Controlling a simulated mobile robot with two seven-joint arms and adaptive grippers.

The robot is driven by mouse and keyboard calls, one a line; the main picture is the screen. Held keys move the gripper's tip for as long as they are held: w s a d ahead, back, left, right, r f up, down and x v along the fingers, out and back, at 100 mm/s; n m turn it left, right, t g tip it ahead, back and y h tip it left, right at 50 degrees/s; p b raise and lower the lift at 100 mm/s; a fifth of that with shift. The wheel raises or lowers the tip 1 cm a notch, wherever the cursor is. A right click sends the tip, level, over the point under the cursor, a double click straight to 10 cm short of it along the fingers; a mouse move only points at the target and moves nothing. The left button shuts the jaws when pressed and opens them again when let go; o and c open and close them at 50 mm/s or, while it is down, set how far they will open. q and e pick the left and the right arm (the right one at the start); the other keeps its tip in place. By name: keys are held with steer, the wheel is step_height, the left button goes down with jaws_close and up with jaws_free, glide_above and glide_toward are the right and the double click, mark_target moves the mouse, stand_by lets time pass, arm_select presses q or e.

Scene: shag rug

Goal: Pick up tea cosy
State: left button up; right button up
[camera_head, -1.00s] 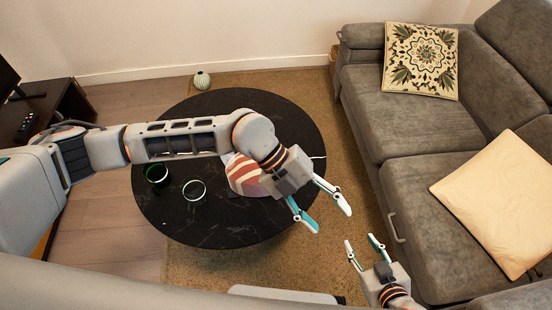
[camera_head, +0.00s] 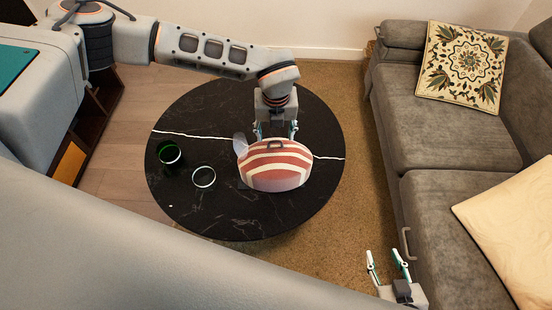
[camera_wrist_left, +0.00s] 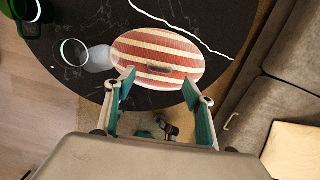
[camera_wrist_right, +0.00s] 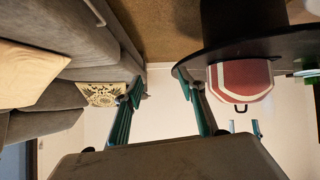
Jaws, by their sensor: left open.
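The tea cosy (camera_head: 274,172) is a red and cream striped dome with a dark loop handle, on the round black table. It also shows in the left wrist view (camera_wrist_left: 158,52) and the right wrist view (camera_wrist_right: 240,82). My left gripper (camera_head: 276,128) is open at the cosy's far side in the head view. In the left wrist view its two fingers (camera_wrist_left: 158,80) are spread, with the cosy beyond the tips. I cannot tell whether they touch it. My right gripper (camera_head: 386,258) is open and empty, off the table near the sofa.
The black table (camera_head: 235,222) carries a green glass (camera_head: 169,153), a clear glass (camera_head: 204,178) and a translucent object (camera_head: 240,142) close beside the cosy. A grey sofa (camera_head: 425,140) with a patterned cushion (camera_head: 463,65) and a cream cushion (camera_head: 512,225) stands at right. Rug floor lies between.

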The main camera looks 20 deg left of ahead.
mark_target(275, 142)
arm_select(q)
steer(key=f, duration=0.3)
steer(key=f+b, duration=0.1)
steer(key=shift+w+a+f, duration=0.15)
steer(key=shift+w+f, duration=0.1)
steer(key=shift+w, duration=0.1)
steer(key=shift+r, duration=0.1)
jaws_close()
